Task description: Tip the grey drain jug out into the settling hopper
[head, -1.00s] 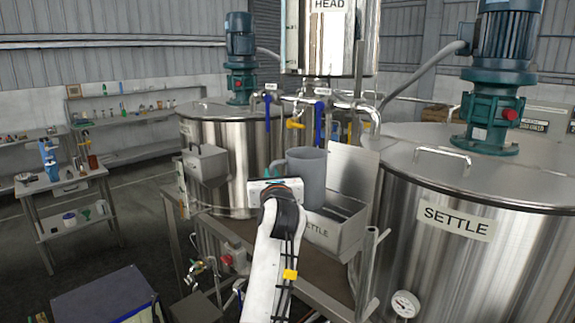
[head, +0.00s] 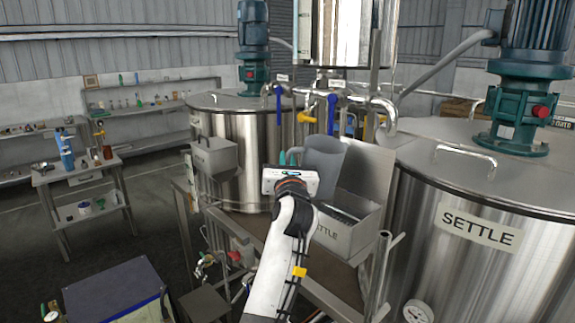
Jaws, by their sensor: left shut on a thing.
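The grey drain jug (head: 323,158) is held up in the middle of the head view, tilted, with its top leaning to the right. My left gripper (head: 290,165) is at the jug's left side; its fingers are mostly hidden behind the white gripper body, and it is shut on the jug. The settling hopper (head: 350,238) is an open metal box marked SETTLE with a raised back plate, just below and right of the jug. The jug's lower part is partly hidden by my gripper. I cannot see whether anything flows from the jug. My right gripper is not in view.
A large steel tank marked SETTLE (head: 470,250) stands close on the right. Another steel tank (head: 245,130) is behind the bench, with pipes and blue-handled valves (head: 331,112) above the jug. A side table (head: 85,175) stands at the left, with open floor before it.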

